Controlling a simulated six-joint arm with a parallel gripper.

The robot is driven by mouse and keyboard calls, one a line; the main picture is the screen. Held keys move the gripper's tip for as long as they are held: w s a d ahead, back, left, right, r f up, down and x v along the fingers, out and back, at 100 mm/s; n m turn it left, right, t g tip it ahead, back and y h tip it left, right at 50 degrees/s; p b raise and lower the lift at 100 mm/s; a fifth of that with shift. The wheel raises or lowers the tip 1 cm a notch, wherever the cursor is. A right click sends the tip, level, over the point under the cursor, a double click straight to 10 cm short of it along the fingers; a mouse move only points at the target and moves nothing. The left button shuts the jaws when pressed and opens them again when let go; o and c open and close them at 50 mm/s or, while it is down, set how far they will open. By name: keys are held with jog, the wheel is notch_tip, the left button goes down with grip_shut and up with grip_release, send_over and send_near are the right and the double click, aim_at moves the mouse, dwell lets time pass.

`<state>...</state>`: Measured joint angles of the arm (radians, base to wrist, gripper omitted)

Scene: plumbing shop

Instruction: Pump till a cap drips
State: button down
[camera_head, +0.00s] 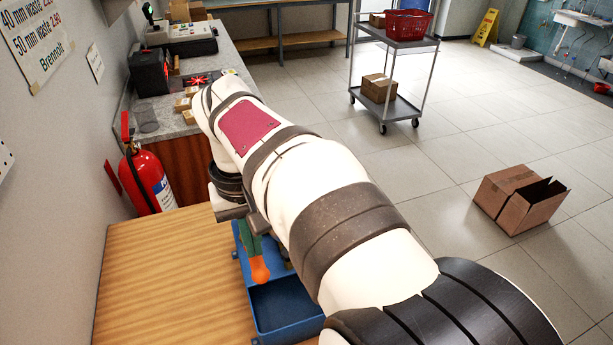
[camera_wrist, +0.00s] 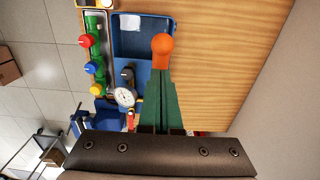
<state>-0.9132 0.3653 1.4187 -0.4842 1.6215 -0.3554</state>
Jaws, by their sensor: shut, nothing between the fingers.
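My gripper (camera_wrist: 160,74) points down with its green fingers together and nothing between them. It also shows in the head view (camera_head: 254,250), partly behind my arm. An orange handle end (camera_wrist: 162,45) lies right at the fingertips; I cannot tell whether they touch. It also shows in the head view (camera_head: 260,271). A blue pump tub (camera_head: 262,318) stands on the wooden bench, with a round white gauge (camera_wrist: 124,97) by it. Beside it a pipe row carries a red cap (camera_wrist: 85,40), a blue cap (camera_wrist: 91,67), a yellow cap (camera_wrist: 98,80) and a green part (camera_wrist: 91,22). No drop is discernible.
The wooden bench (camera_head: 165,270) is bare to the left of the tub. A blue vise-like object (camera_wrist: 85,122) is near the pipe row. A red fire extinguisher (camera_head: 148,180) stands behind the bench. An open cardboard box (camera_head: 510,203) lies on the floor at right.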

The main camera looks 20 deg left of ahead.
jog(key=shift+r, duration=0.35)
jog(key=shift+f, duration=0.15)
notch_tip(320, 180, down, 12)
jog(key=s+d, duration=0.1)
jog(key=r, duration=0.8)
jog(key=w+a+r, duration=0.1)
jog(key=r, duration=0.2)
jog(key=shift+r, duration=3.1)
